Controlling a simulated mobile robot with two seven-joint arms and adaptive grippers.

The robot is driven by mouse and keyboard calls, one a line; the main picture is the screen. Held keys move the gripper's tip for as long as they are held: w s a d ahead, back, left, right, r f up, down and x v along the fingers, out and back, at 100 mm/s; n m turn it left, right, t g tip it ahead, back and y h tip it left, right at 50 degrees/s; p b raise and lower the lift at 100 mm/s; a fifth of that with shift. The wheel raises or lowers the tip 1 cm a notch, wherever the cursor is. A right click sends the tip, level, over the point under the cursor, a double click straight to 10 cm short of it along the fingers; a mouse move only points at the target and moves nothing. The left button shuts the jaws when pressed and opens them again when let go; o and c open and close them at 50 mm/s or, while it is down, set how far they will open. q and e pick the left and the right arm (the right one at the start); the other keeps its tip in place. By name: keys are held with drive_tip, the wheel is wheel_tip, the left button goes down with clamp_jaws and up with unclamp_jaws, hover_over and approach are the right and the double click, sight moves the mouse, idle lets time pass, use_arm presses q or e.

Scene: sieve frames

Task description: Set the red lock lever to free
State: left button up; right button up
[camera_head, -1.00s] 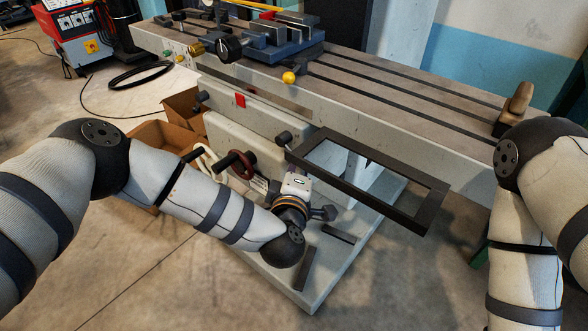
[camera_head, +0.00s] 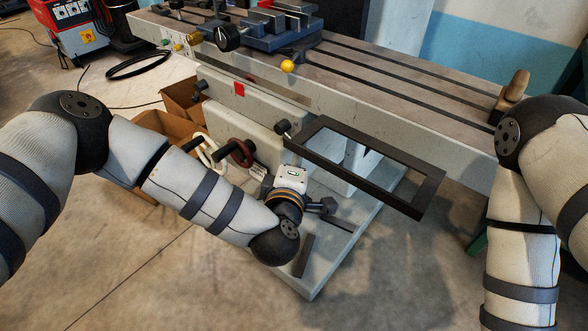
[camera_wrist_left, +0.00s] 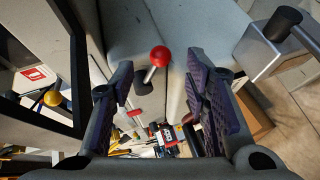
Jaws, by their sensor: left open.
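The red lock lever shows in the left wrist view as a red ball knob (camera_wrist_left: 159,56) on a short metal stem, beside a grey machine panel. My left gripper (camera_wrist_left: 160,78) is open. Its two dark padded fingers stand on either side of the knob in that picture, with nothing seen between them touching it. How far the knob is from the fingertips is hard to tell. In the head view my left wrist is low at the machine's front, and its fingers and the lever cannot be made out. My right arm is at the right edge; its gripper is out of view.
A dark rectangular frame (camera_head: 423,199) juts from the machine table (camera_head: 400,122), close to my left wrist. A handwheel (camera_head: 240,152) and cardboard boxes (camera_head: 150,135) are to the left. A yellow ball knob (camera_head: 288,66) is on the table front. Floor in front is clear.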

use_arm(q)
drive_tip(key=v, duration=0.8)
drive_tip(key=shift+s+r, duration=0.1)
use_arm(e)
drive_tip(key=shift+c, duration=0.6)
